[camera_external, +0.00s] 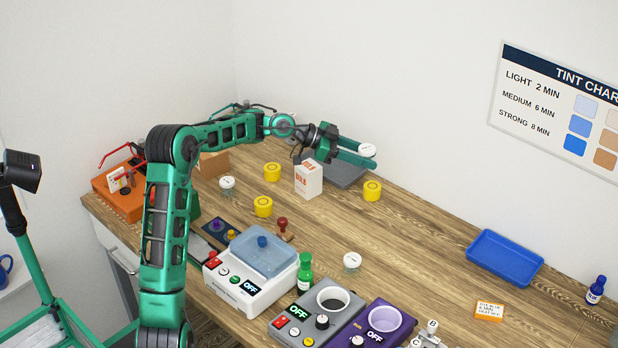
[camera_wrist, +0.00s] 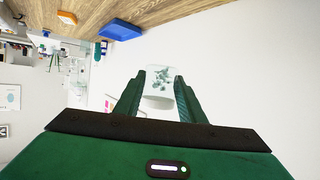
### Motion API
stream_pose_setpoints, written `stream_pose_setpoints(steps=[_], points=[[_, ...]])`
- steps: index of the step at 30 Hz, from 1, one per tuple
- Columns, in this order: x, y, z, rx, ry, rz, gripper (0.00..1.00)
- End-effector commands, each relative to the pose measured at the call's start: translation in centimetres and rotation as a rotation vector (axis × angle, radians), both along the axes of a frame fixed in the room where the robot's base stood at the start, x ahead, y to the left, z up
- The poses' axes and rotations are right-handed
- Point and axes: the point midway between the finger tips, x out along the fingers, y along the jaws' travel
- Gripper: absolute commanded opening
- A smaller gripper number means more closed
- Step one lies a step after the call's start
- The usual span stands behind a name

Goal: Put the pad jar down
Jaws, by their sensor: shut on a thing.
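My gripper (camera_external: 358,153) is shut on a small clear jar with a white lid, the pad jar (camera_external: 368,150). It is held in the air above the back part of the wooden table (camera_external: 420,235), near the wall. In the wrist view my gripper's green fingers (camera_wrist: 160,85) stand on either side of the jar (camera_wrist: 160,101), which shows a pale see-through body with greenish contents. Two similar white-lidded jars stand on the table, one at the left (camera_external: 227,183) and one near the middle (camera_external: 352,261).
Yellow round tins (camera_external: 372,191), a white box (camera_external: 308,180) and a grey flat item (camera_external: 345,174) lie below the arm. Machines (camera_external: 250,285) line the front edge. A blue tray (camera_external: 505,257) stands at right. Bare wood lies between tins and tray.

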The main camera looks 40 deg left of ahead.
Motion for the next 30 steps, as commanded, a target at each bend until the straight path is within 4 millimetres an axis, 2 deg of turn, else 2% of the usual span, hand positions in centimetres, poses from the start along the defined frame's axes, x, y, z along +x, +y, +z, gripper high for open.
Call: stream_pose_setpoints(steps=[1, 3, 7, 21, 23, 30], points=[[-0.9, 1.0, 1.4, -0.001, -0.005, -0.046, 0.14], [-2.4, 1.8, 2.9, -0.001, -0.004, -0.109, 0.14], [-4.7, 2.8, 5.1, 0.000, -0.003, -0.197, 0.14], [-10.4, 5.9, 9.4, -0.001, 0.000, -0.363, 0.14], [-11.0, 6.2, 9.8, -0.002, -0.001, -0.378, 0.14], [-11.0, 6.1, 6.4, -0.002, 0.006, -0.377, 0.14]])
